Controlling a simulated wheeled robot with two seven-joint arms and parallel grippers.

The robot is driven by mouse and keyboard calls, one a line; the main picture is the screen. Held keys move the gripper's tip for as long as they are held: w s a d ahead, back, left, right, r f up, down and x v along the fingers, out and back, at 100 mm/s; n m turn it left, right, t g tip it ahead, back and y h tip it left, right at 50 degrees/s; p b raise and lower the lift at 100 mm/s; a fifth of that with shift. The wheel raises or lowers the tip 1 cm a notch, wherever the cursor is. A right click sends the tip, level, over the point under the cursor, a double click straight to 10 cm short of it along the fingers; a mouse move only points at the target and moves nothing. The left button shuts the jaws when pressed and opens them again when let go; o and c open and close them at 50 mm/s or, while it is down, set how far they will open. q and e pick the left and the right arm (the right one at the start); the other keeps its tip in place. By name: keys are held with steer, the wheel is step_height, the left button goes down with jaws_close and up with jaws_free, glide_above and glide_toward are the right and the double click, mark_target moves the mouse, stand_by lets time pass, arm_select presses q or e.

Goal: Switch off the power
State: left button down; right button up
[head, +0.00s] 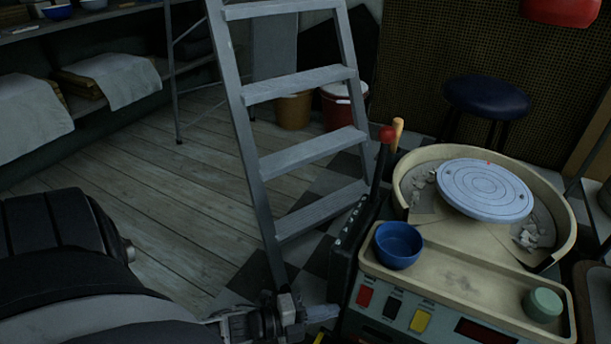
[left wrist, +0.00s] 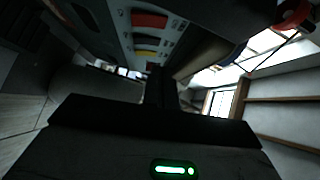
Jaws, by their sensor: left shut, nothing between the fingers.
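The pottery wheel (head: 480,260) has a front panel with a red switch (head: 364,296), a black switch (head: 392,307) and a yellow switch (head: 420,320). A dark red display (head: 486,331) is right of them. In the left wrist view the red switch (left wrist: 150,20), black switch (left wrist: 147,40) and yellow switch (left wrist: 147,55) show at the top. I cannot read their labels. My left gripper (head: 326,313) is shut and empty, just left of the panel's front. Whether it touches the panel I cannot tell. My right gripper is not in view.
A blue bowl (head: 398,246) and a green round piece (head: 543,304) sit on the wheel's tray. A red-knobbed lever (head: 387,134) stands at its left side. A stepladder (head: 300,148) stands behind my left gripper. Wooden floor (head: 150,195) is clear at left.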

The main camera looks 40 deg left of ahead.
arm_select(q)
steer(key=shift+r+p+v, duration=0.2)
steer(key=shift+p+v, duration=0.2)
steer(key=shift+v, duration=1.7)
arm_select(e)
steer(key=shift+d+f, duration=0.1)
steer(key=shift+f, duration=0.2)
arm_select(q)
steer(key=shift+w, duration=0.1)
